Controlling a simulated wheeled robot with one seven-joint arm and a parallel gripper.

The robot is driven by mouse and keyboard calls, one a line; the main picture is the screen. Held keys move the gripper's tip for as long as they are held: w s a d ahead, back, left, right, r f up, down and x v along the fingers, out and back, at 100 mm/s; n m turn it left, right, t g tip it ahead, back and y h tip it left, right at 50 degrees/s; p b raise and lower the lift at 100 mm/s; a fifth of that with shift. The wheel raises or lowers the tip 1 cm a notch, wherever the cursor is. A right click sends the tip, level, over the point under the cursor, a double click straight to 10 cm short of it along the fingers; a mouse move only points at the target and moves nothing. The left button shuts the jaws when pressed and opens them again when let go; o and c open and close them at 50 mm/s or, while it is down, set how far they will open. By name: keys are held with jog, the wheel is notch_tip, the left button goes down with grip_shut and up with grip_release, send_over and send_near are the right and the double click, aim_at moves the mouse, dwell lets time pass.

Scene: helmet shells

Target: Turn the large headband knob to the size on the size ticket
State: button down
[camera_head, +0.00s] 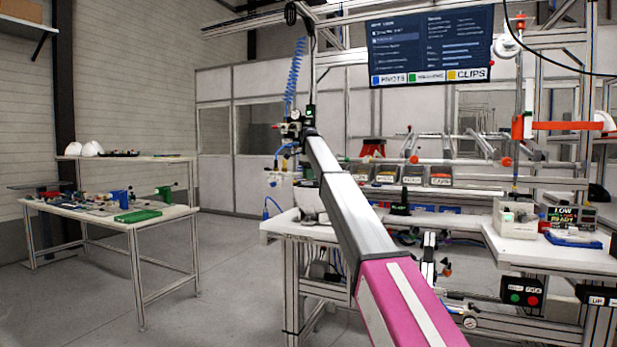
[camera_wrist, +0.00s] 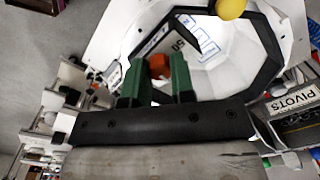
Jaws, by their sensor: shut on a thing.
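In the wrist view my gripper (camera_wrist: 158,82) has two green fingers, one on each side of an orange-red knob (camera_wrist: 160,66), and is shut on it. The knob sits inside a white shell with a black angular rim (camera_wrist: 272,45). Beside the knob is a pale strip with dark digits that look like 50 (camera_wrist: 178,46). A white patch with blue marks (camera_wrist: 207,48), possibly the size ticket, lies to its right. I cannot read its size. In the head view my arm hides much of the bench, and the fingers and knob cannot be made out.
A yellow ball (camera_wrist: 230,8) is at the wrist view's top edge. In the head view, the white workbench (camera_head: 545,252) carries boxes and a display. A side table (camera_head: 150,222) with tools stands left, with open floor between.

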jog(key=n, duration=0.5)
jog(key=shift+n, duration=0.3)
jog(key=n, duration=0.4)
jog(key=shift+n, duration=0.4)
jog(key=c, duration=0.9)
grip_release()
jog(key=shift+c, duration=0.2)
notch_tip(320, 180, up, 11)
jog(key=shift+d+f, duration=0.1)
jog(key=shift+f, duration=0.05)
